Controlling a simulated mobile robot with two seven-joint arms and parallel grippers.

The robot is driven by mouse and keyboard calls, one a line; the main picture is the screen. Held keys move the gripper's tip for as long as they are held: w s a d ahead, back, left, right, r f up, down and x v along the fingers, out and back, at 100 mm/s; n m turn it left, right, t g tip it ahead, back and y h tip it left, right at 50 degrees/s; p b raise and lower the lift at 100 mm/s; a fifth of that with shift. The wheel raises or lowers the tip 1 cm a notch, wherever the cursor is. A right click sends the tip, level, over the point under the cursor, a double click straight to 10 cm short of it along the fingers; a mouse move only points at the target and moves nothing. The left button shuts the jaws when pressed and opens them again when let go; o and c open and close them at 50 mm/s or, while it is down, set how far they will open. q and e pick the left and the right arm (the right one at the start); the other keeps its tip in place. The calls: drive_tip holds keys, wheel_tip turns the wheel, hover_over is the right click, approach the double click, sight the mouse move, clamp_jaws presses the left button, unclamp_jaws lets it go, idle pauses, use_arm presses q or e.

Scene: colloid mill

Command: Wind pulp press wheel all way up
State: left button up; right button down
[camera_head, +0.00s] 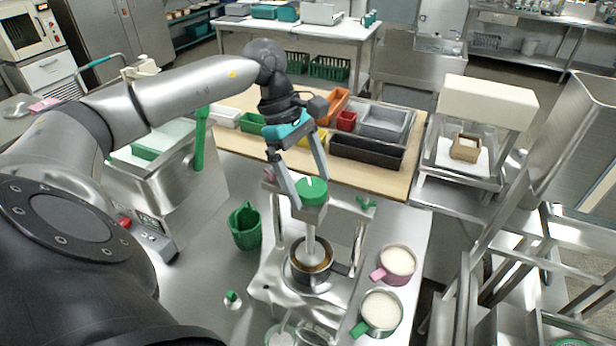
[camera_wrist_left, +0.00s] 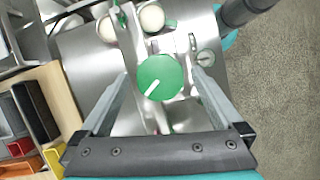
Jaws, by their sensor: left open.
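The green press wheel (camera_head: 312,191) sits on top of the pulp press (camera_head: 272,292), above its crossbar. A screw shaft (camera_head: 311,243) runs down from the crossbar into a metal pot (camera_head: 306,280) with brown contents. My left gripper (camera_head: 308,187) reaches down over the wheel with its fingers open, one on each side. In the left wrist view, the round green wheel (camera_wrist_left: 160,78) with a white mark lies between the open fingers (camera_wrist_left: 163,75). Gaps show there on both sides of the wheel. My right gripper is not in view.
Pink (camera_head: 398,262) and green (camera_head: 381,310) cups with pale contents stand right of the press. Behind is a wooden board (camera_head: 250,150) with several coloured bins. A green wing knob (camera_head: 366,203) sits close right of the wheel.

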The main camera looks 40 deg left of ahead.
use_arm(q)
drive_tip(key=shift+c, duration=0.4)
drive_tip(key=c, duration=1.2)
drive_tip(key=shift+c, duration=0.2)
